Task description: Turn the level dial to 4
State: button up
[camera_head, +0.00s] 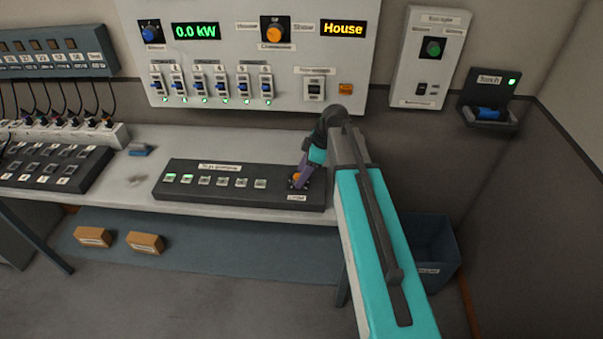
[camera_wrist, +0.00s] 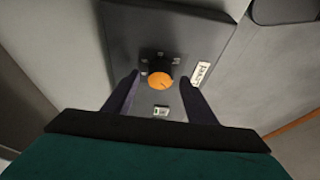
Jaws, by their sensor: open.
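The level dial (camera_wrist: 160,80) is an orange-capped knob on a dark base, with a "Level" label (camera_wrist: 201,73) beside it in the wrist view. It sits at the right end of the dark control panel (camera_head: 240,199) on the bench; in the head view its orange cap (camera_head: 296,177) is partly hidden by my gripper. My gripper (camera_wrist: 160,87) is open, with one finger on each side of the dial and gaps visible between fingers and knob. I cannot read which number the dial points to.
Several small buttons (camera_head: 220,182) run along the panel left of the dial, some lit green. The wall panel (camera_head: 225,65) behind has breakers, another orange knob and displays reading "0.0 kW" and "House". A dark bin (camera_head: 432,250) stands on the floor at right.

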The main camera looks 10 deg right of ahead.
jog(key=shift+a+f, duration=0.2)
jog(key=shift+f, duration=0.25)
jog(key=c, duration=1)
jog(key=shift+c, duration=0.2)
jog(key=shift+m, duration=0.3)
